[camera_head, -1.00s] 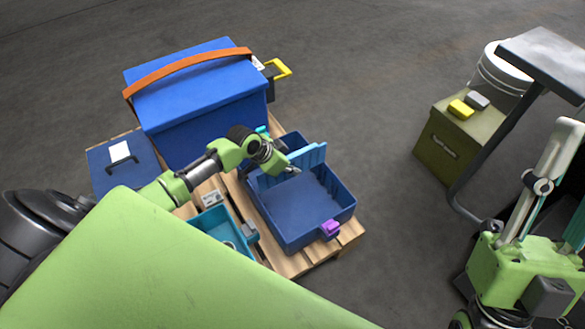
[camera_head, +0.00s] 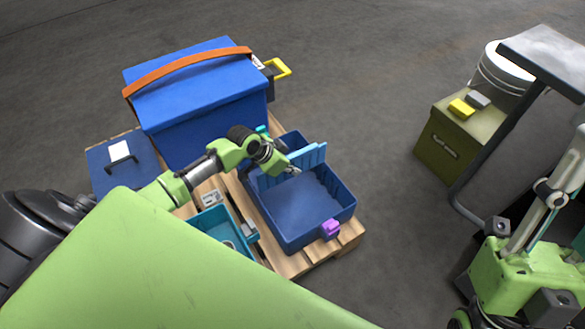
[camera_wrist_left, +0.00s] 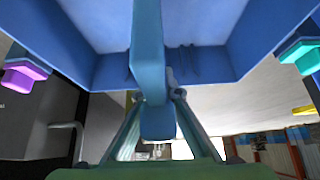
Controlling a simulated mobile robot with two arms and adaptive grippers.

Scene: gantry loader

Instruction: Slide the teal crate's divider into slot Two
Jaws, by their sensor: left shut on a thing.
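The light blue divider (camera_head: 308,156) stands across the blue crate (camera_head: 301,236), nearer its far end. A purple tab (camera_head: 330,229) is on the crate's near end and a teal tab (camera_head: 262,130) is at the far end. My left gripper (camera_head: 294,170) is shut on the divider's middle. In the left wrist view, the divider (camera_wrist_left: 148,45) runs between the fingers of my left gripper (camera_wrist_left: 157,112), with the crate wall (camera_wrist_left: 208,66) behind. Slot markings are not readable, and I cannot tell whether the divider is seated. My right gripper is not visible.
A teal tray (camera_head: 226,236) sits beside the crate on the wooden pallet (camera_head: 285,264). A large blue box (camera_head: 200,92) with an orange strap stands behind. An olive box (camera_head: 447,142) and a grey-topped stand (camera_head: 545,60) are right. Floor between is clear.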

